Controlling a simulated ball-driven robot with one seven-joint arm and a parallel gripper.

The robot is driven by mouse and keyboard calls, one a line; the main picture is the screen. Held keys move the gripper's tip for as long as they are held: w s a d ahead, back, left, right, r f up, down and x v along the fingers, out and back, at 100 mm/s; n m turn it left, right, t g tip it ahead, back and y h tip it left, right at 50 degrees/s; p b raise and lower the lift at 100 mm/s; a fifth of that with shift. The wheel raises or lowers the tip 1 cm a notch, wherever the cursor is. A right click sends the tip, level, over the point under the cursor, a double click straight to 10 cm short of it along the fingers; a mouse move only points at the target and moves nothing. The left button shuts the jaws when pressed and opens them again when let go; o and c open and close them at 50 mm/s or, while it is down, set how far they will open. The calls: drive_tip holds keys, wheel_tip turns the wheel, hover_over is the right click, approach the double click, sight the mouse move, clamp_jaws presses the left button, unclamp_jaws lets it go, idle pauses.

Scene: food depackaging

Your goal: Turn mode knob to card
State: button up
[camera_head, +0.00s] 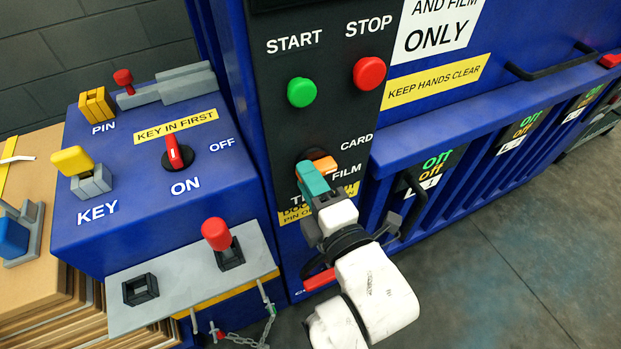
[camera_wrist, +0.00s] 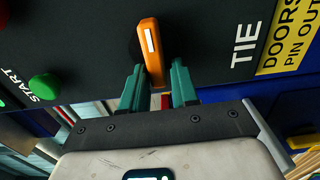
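The orange mode knob (camera_head: 325,164) sits on the dark control panel, left of the CARD (camera_head: 356,142) and FILM (camera_head: 346,172) labels. My gripper hides part of it in the head view, so its exact setting is hard to tell. In the wrist view the knob (camera_wrist: 151,52) shows a white pointer line. My gripper (camera_head: 312,178) has teal fingers. In the wrist view the fingers (camera_wrist: 158,82) stand apart, one on each side of the knob's near end. A gap shows at the right finger; contact at the left finger is unclear.
Green START (camera_head: 302,92) and red STOP (camera_head: 369,73) buttons are above the knob. A blue box (camera_head: 140,215) with a red key switch (camera_head: 175,152) stands left. A black handle (camera_head: 412,205) and the blue machine ledge are close right of my arm.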

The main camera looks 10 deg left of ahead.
drive_tip(key=shift+o, duration=1.2)
drive_tip(key=b+v, duration=0.1)
drive_tip(key=v, duration=0.9)
drive_tip(key=shift+s+d+b, duration=0.3)
drive_tip(key=d+f+m+g+h, duration=0.5)
drive_tip(key=d+f+m+h, duration=0.2)
drive_tip(key=d+f+m, duration=0.65)
drive_tip(key=s+d+f+m+g+h, duration=0.1)
drive_tip(key=s+d+f+m+g, duration=0.3)
drive_tip(key=s, duration=0.4)
drive_tip(key=s+d+f+m+g+h, duration=0.2)
drive_tip(key=s+d+f+m+g, duration=0.3)
drive_tip(key=s+d+f+m, duration=0.2)
drive_tip(key=shift+s+d+m, duration=0.45)
drive_tip(key=shift+s+d, duration=0.4)
drive_tip(key=shift+d, duration=0.15)
